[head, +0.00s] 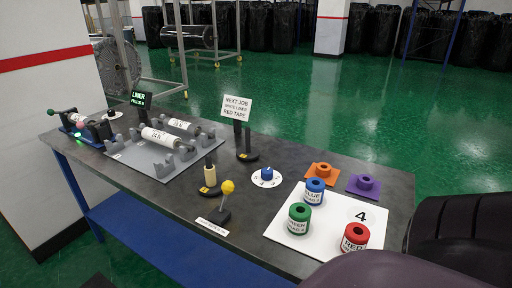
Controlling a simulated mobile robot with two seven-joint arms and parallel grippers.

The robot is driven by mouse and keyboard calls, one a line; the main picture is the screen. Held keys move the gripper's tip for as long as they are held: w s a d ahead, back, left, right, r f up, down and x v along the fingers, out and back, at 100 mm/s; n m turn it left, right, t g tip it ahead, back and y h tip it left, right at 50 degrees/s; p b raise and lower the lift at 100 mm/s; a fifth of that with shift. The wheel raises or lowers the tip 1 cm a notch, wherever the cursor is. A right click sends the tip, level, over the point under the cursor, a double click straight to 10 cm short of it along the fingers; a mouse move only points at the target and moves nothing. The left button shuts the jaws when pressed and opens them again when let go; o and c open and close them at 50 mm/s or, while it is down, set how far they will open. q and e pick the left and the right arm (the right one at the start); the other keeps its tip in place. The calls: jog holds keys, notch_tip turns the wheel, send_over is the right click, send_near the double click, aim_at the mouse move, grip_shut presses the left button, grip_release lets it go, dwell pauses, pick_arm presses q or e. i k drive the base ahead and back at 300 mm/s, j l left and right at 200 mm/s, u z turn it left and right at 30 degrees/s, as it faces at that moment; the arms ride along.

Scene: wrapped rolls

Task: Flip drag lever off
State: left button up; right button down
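A lever with a yellow ball knob (228,187) stands near the front edge of the table, at the middle of the head view. Its grey stick rises from a small dark base and leans slightly right. A white label (212,227) lies in front of it; its words are too small to read surely. I cannot tell from the lean which setting the lever is in. Neither of my grippers shows in the head view, and nothing touches the lever.
A grey roller rack (160,166) fills the left. Dark rounded shapes block the lower right.

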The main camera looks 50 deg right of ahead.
aim_at(228, 187)
jog(key=k+l, duration=0.2)
jog(key=k, duration=0.3)
jog(key=k+l, duration=0.15)
jog(key=k, duration=0.35)
